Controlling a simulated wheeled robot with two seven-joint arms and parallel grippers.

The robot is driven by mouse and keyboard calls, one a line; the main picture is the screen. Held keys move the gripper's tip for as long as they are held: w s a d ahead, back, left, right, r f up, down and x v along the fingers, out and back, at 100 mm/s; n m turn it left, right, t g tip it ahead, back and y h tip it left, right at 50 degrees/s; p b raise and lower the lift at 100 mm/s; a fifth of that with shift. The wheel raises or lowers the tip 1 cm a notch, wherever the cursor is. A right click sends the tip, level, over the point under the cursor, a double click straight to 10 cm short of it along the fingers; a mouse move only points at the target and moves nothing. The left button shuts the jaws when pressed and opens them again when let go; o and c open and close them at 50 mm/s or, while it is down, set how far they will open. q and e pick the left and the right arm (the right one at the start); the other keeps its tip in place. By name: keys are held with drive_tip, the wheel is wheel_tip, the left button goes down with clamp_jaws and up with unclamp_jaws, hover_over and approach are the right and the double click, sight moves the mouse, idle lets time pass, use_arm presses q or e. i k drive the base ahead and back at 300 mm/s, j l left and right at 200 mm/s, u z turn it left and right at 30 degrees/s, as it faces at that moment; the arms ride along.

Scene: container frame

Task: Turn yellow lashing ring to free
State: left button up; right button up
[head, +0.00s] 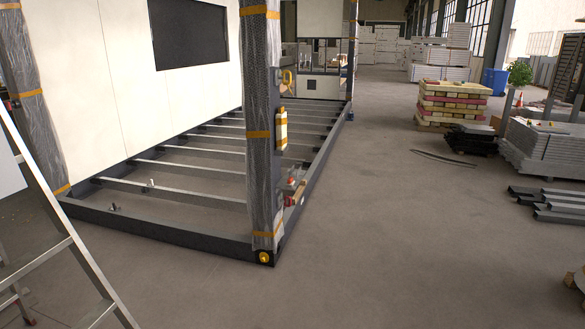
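A small yellow ring-like piece (287,77) sticks out from the right side of the plastic-wrapped corner post (262,180), near its upper part. A round yellow piece (264,257) sits on the dark corner block at the foot of the same post. I cannot tell for certain which of the two is the lashing ring, and their turned positions are too small to read. Neither of my grippers is in view.
The dark container floor frame (160,231) with cross beams lies behind the post. A metal ladder (62,246) stands at the left front. Pallet stacks (452,104) and metal profiles (550,208) lie at the right.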

sight(283, 77)
drive_tip(key=i, duration=2.75)
